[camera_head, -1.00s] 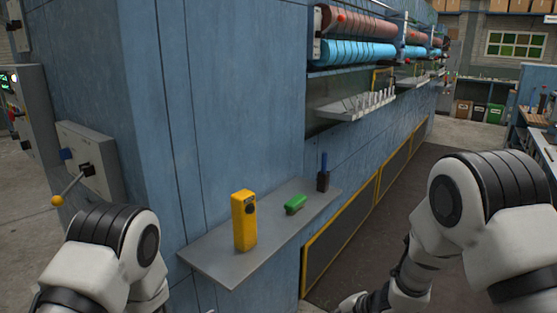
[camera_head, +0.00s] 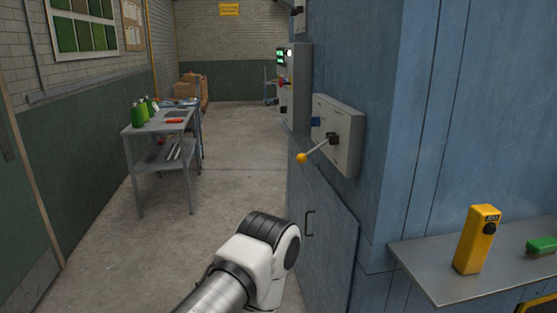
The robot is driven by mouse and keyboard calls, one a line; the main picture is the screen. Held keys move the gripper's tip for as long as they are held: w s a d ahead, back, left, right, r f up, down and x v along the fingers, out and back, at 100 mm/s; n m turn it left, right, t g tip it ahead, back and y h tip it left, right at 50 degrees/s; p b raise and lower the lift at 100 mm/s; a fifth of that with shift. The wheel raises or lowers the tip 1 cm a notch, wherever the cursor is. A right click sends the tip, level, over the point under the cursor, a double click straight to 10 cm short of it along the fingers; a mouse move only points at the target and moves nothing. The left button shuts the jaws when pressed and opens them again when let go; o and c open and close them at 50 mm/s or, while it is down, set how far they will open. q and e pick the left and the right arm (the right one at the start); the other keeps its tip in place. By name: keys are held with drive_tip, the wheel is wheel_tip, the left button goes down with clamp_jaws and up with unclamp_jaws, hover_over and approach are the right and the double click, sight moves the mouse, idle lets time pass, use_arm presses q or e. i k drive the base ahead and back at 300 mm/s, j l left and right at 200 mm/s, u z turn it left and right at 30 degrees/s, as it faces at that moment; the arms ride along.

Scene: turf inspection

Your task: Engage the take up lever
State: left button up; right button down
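The lever (camera_head: 318,149) is a short rod with a yellow ball knob. It sticks out to the left and slightly down from a grey box (camera_head: 345,142) on the blue machine's corner face. A blue part sits on the box left of the lever's black pivot. My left arm shows at the bottom centre, below and left of the lever and apart from it. Its gripper is outside the picture. My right arm and gripper are not in view.
A shelf (camera_head: 425,277) on the machine holds a yellow device (camera_head: 477,239) and a green object (camera_head: 541,246). A control panel (camera_head: 294,88) stands beyond the lever box. A metal table (camera_head: 160,124) with green bottles stands left. The floor between is clear.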

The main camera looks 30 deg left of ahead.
sight(301, 158)
drive_tip(key=u, duration=0.85)
